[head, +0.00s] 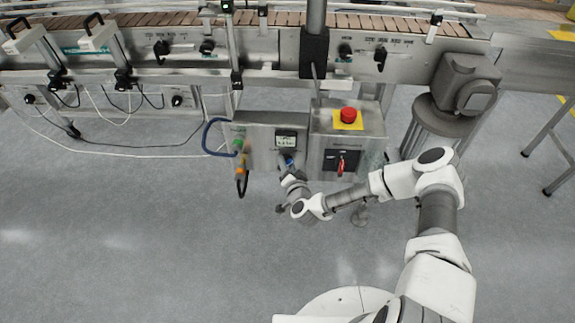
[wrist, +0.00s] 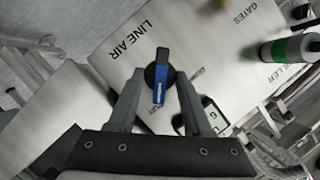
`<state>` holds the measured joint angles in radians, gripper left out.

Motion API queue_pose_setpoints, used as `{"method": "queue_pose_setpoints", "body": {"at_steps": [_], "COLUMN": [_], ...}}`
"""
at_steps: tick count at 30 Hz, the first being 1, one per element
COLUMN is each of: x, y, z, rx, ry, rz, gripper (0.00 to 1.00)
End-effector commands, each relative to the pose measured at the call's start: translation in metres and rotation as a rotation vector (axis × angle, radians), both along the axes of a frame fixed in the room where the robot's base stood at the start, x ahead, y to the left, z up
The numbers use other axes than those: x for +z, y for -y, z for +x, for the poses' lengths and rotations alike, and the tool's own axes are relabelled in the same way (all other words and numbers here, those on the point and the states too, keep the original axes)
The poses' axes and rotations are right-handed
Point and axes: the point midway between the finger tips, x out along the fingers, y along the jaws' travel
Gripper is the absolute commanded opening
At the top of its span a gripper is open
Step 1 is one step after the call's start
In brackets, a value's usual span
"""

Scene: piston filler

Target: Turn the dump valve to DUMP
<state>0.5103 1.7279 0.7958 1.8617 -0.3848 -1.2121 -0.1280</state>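The dump valve shows in the wrist view as a blue lever (wrist: 161,72) on a round black base, on a pale panel marked LINE AIR (wrist: 125,40). The lever lies nearly upright in that picture, with a whitish stripe near its lower end. Small labels beside it are too blurred to read surely. In the head view the valve is a small blue spot (head: 288,161) low on the left control box (head: 262,150). My gripper (wrist: 159,82) is open, one finger on each side of the lever, with visible gaps. It reaches the box from below in the head view (head: 289,173).
A green-banded cylindrical fitting (wrist: 292,48) and a small display (wrist: 200,118) are right of the valve in the wrist view. The right box carries a red emergency button (head: 348,114) and a red-handled switch (head: 341,167). A blue hose (head: 208,139) loops at the left.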

Motion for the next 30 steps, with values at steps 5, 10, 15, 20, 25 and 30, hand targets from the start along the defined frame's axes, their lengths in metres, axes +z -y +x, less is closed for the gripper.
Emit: {"method": "queue_pose_setpoints", "body": {"at_steps": [5, 10, 15, 20, 25, 30], "x": [0.0001, 0.0001, 0.0021, 0.0051, 0.0081, 0.0088], "y": [0.0, 0.0, -0.0008, -0.002, -0.0034, -0.0054], "z": [-0.0002, -0.0002, -0.0001, -0.0002, 0.0002, 0.0001], "rx": [0.0, 0.0, 0.001, 0.004, 0.004, 0.005], "ry": [0.0, 0.0, 0.001, -0.001, -0.003, -0.007], "rz": [0.0, -0.001, -0.023, -0.086, -0.205, -0.36], "gripper": [0.11, 0.0, 0.0, 0.0, 0.0, 0.0]}}
